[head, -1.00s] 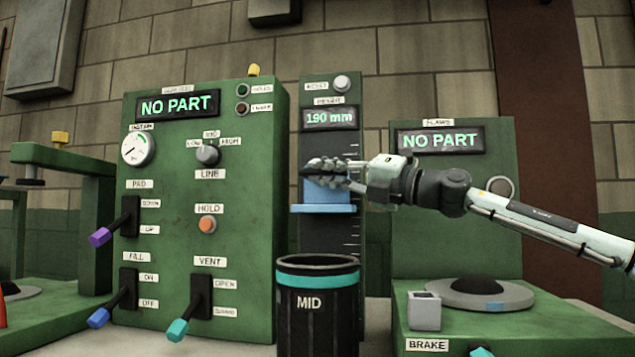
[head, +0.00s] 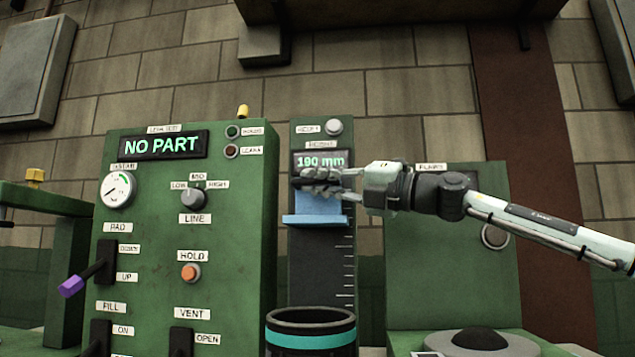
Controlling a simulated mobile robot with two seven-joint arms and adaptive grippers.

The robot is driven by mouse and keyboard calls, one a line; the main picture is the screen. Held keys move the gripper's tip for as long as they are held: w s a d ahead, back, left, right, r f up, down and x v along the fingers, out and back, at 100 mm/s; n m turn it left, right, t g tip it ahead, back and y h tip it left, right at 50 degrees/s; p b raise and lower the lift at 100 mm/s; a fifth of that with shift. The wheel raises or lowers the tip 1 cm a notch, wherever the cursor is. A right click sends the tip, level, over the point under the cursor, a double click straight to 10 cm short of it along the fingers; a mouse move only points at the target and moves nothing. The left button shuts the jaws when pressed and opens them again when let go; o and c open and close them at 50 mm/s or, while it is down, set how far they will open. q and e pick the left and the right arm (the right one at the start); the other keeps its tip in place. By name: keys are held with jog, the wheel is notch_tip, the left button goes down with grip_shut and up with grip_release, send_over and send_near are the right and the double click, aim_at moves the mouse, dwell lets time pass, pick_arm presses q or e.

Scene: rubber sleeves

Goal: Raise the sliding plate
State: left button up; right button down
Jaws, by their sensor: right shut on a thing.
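The blue sliding plate (head: 314,221) sits on the dark upright column (head: 320,265) of the height gauge, in the upper part of its scale. Its ledge sticks out just below my right gripper (head: 322,184). That gripper comes in from the right and is shut on the top part of the plate, its fingers hiding that part. The height display (head: 319,160) above reads about 190 mm. A white round button (head: 333,127) is at the column's top. My left gripper is not in view.
A green leak-test panel (head: 235,260) with levers and knobs stands left of the column. A dark bin with a teal band (head: 311,340) stands in front of the column. A green flaring machine (head: 420,280) is at right, partly behind my arm.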

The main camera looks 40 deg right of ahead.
jog(key=c, duration=1.6)
grip_release()
jog(key=shift+r, duration=0.45)
jog(key=shift+o, duration=0.2)
jog(key=shift+f, duration=0.1)
jog(key=shift+s, duration=0.1)
jog(key=v, duration=1.2)
